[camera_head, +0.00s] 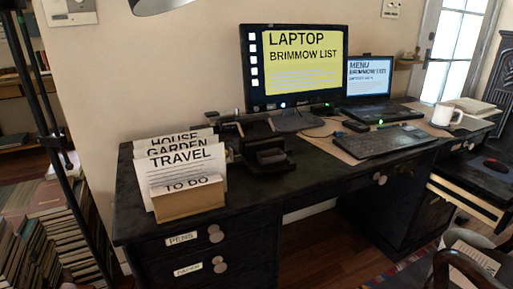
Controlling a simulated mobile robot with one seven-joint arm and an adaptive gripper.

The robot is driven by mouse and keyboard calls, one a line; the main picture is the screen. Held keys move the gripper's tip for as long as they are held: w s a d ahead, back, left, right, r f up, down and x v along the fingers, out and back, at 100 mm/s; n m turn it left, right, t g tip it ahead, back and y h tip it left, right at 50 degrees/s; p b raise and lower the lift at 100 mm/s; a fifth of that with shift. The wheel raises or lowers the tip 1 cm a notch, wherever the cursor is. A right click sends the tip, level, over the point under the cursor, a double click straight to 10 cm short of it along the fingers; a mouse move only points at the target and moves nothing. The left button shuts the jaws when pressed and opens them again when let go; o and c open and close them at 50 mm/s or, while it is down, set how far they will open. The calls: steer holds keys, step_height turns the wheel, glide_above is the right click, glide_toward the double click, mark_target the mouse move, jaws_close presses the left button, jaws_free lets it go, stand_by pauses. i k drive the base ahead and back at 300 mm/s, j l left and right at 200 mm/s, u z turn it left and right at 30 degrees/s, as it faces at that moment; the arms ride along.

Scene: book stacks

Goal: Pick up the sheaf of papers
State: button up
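Several upright paper sheets (178,165) stand in a brown holder (190,203) on the left end of the black desk. Their headings read HOUSE, GARDEN, TRAVEL and TO DO. Other pale papers or an open book (470,106) lie behind the white mug at the desk's right end. More printed paper (474,262) shows low at the right, by a dark curved chair part. I cannot tell which of these is the sheaf. My gripper is not in view.
The black desk (290,183) holds a large monitor (292,65), a laptop (368,78), a keyboard (381,141) and a white mug (446,115). A dark pole (50,130) and stacked books (50,215) stand at the left. An open drawer (465,200) juts out at the right.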

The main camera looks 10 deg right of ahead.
mark_target(165, 168)
steer(key=l+u, duration=0.1)
steer(key=l, duration=0.6)
steer(key=i+l, duration=0.1)
steer(key=l, duration=0.6)
steer(key=l+u, duration=0.1)
steer(key=u, duration=1)
steer(key=i+l, duration=0.25)
steer(key=i, duration=0.25)
steer(key=i+l, duration=0.25)
steer(key=i, duration=0.25)
